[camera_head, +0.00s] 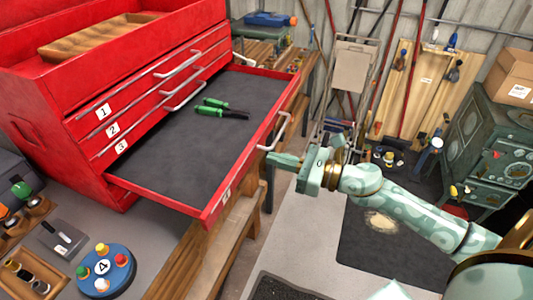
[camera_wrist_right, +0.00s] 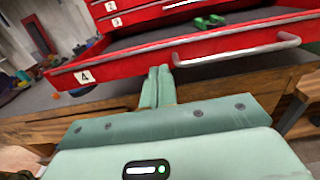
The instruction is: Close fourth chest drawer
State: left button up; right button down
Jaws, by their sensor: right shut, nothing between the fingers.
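The red tool chest (camera_head: 110,90) stands on a wooden bench, with drawers labelled 1, 2 and 3 shut. The fourth drawer (camera_head: 222,196), labelled 4, is pulled far out. It has a dark liner and holds green-handled tools (camera_head: 222,109). Its silver handle (camera_head: 276,131) is on the front; in the right wrist view the drawer front (camera_wrist_right: 130,66) and handle (camera_wrist_right: 235,44) also show. My right gripper (camera_head: 270,156) is shut and empty, just in front of the drawer front near the handle; I cannot tell whether it touches. My left gripper is not in view.
A wooden tray (camera_head: 95,36) lies on top of the chest. A blue round holder (camera_head: 104,270) with coloured knobs sits at lower left. A green stove-like cabinet (camera_head: 488,150) stands at right, with a cardboard box (camera_head: 512,78) on it. Floor is open before the bench.

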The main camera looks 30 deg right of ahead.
aim_at(174, 134)
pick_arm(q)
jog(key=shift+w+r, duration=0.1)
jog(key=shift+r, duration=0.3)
pick_arm(e)
jog(key=shift+x, duration=1.6)
